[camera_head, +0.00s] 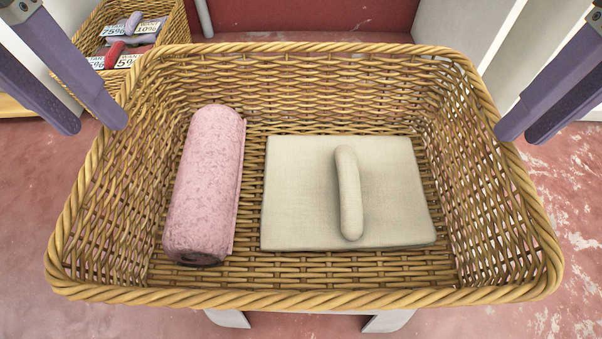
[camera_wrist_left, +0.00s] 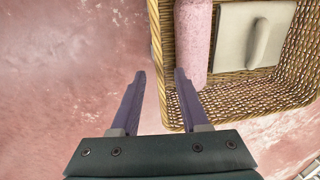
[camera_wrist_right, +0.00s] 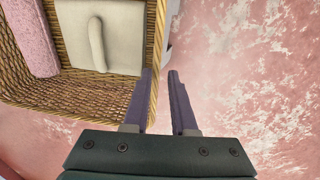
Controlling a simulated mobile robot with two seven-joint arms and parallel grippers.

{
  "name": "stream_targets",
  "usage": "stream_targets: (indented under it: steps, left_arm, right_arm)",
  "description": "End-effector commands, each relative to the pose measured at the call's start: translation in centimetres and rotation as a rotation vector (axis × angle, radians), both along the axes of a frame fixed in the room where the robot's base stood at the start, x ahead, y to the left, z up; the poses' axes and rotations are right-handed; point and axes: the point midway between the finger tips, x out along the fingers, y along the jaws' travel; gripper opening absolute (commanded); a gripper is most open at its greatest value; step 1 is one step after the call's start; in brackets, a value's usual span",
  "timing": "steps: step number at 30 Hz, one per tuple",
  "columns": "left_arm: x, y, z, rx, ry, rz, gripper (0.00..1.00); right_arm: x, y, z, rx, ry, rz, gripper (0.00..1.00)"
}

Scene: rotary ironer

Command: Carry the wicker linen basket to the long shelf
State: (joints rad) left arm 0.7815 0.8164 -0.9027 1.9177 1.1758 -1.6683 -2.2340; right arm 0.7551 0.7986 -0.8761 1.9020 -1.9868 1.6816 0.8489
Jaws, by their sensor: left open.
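The wicker linen basket (camera_head: 300,299) fills the middle of the head view, upright. Inside lie a pink rolled cloth (camera_head: 205,185) on the left and a flat beige pad with a raised handle-like bar (camera_head: 300,190) on the right. My left gripper (camera_head: 97,127) is open at the basket's left rim, its inner finger overlapping the rim in the picture. My right gripper (camera_head: 518,138) is at the right rim. Its fingers are closer together than the left's, and in the right wrist view (camera_wrist_right: 160,72) the rim shows beside and between them. Whether they press on it is unclear. I cannot identify the long shelf.
A smaller wicker basket (camera_head: 178,25) at the back left holds items with printed percentage labels. A dark red wall panel (camera_head: 310,18) stands behind. Pale leg-like parts (camera_head: 385,320) show below the near rim. Pink mottled floor (camera_head: 575,215) is clear at both sides.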

Motion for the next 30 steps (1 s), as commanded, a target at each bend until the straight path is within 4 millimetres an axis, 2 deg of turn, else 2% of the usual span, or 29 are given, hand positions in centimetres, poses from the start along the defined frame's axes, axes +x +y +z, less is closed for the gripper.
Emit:
stream_targets:
  steps: [12,18,30]
  left_arm:
    - [-0.1,-0.9,-6.5,-0.001,0.004,0.0,0.45]
    - [0.0,-1.2,-8.8,-0.001,0.002,0.001,0.45]
    - [0.0,-1.2,-9.6,0.0,0.0,0.0,0.45]
  right_arm:
    - [-0.2,0.9,-6.5,0.002,0.006,0.0,0.25]
    - [-0.1,1.2,-8.8,0.002,0.003,0.0,0.25]
    - [-0.1,1.2,-9.5,0.002,0.0,0.002,0.25]
